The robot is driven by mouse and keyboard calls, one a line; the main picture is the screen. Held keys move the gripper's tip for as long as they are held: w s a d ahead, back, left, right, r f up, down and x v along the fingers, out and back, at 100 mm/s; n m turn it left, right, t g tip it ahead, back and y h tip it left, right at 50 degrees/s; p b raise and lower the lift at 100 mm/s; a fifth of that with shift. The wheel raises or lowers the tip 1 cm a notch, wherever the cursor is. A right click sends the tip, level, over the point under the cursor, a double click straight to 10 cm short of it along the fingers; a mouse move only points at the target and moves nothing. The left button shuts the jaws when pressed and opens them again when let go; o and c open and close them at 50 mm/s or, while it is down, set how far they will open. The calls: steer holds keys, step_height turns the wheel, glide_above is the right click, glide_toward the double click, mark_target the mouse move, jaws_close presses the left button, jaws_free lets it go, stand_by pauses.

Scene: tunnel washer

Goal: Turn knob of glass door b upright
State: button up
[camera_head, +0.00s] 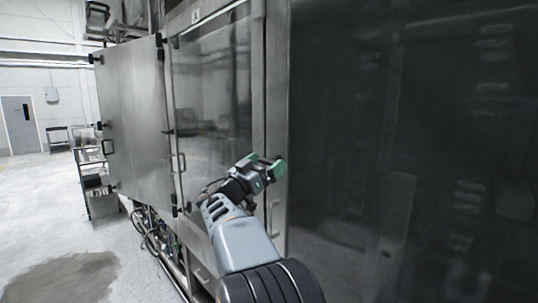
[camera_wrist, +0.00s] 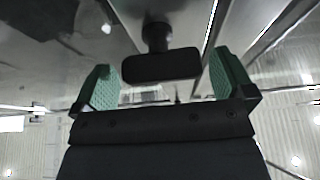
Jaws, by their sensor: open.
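A black knob (camera_wrist: 162,66) on a short dark stem shows in the wrist view. Its wide grip lies level across that picture. My gripper (camera_wrist: 161,60) is open, with one green finger pad on each side of the knob and visible gaps between. In the head view my gripper (camera_head: 266,163) is at the metal frame right of a tall glass pane (camera_head: 212,90). The knob cannot be made out there. A small label (camera_head: 195,16) above the pane is too small to read, so I cannot tell which door is b.
A steel door (camera_head: 132,115) with a handle is left of the glass pane. A large dark panel (camera_head: 410,130) fills the right side close by. Pipes (camera_head: 150,235) run low along the machine. A rack (camera_head: 92,170) stands farther back. The floor (camera_head: 50,220) at left is clear.

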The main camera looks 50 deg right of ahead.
steer(key=shift+d+r, duration=0.2)
steer(key=shift+d, duration=0.45)
steer(key=c, duration=0.9)
